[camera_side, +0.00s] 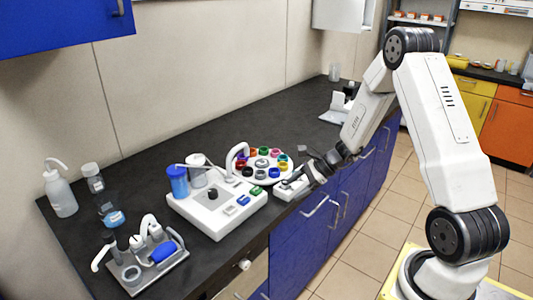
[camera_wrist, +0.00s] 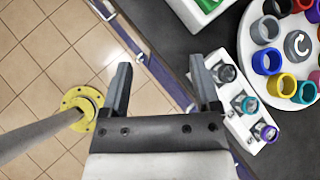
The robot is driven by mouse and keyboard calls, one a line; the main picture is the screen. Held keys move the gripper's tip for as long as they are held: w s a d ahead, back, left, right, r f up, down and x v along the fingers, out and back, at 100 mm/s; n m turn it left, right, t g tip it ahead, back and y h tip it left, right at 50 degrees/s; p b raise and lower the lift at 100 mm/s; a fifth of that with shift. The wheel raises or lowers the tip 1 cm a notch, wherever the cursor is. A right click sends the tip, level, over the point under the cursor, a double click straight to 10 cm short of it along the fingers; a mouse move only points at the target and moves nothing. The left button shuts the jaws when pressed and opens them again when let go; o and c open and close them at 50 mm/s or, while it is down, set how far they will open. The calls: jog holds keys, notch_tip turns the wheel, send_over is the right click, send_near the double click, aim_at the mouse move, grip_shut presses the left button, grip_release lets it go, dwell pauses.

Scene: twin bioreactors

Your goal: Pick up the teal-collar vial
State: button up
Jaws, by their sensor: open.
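A small white rack (camera_wrist: 238,118) holds three vials in a row, to the right of my gripper in the wrist view. The middle vial has a teal collar (camera_wrist: 247,104). The lower vial has a purple collar (camera_wrist: 267,132), and the upper vial (camera_wrist: 226,74) has a darker collar. My gripper (camera_wrist: 162,78) is open and empty, its fingers above the counter edge and floor, left of the rack. In the side view the rack (camera_side: 290,192) sits at the counter's front edge with my gripper (camera_side: 312,176) close beside it; the vials there are too small to tell apart.
A round white carousel (camera_wrist: 311,87) with colored rings lies beyond the rack. A white bioreactor unit (camera_side: 218,218) with blue and white vessels stands left of it. Bottles (camera_side: 60,188) and another grey-based unit (camera_side: 145,270) are farther left. The counter behind (camera_side: 190,135) is clear.

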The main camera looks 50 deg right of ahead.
jog(key=shift+w+d+f+m+t+h, duration=0.6)
jog(key=shift+d+m+t, duration=0.7)
jog(key=shift+d, duration=0.9)
jog(key=shift+w+d+f+m+t+h, duration=0.65)
jog(key=shift+d+m, duration=1.05)
jog(key=shift+d, duration=0.55)
jog(key=shift+w+d+f+m+t+h, duration=0.6)
jog(key=shift+d+m+t, duration=0.75)
jog(key=shift+d, duration=0.85)
jog(key=shift+w+r, duration=0.1)
jog(key=shift+w, duration=0.05)
jog(key=shift+g, duration=0.3)
jog(key=shift+x, duration=2.5)
jog(key=shift+a, duration=0.2)
grip_shut()
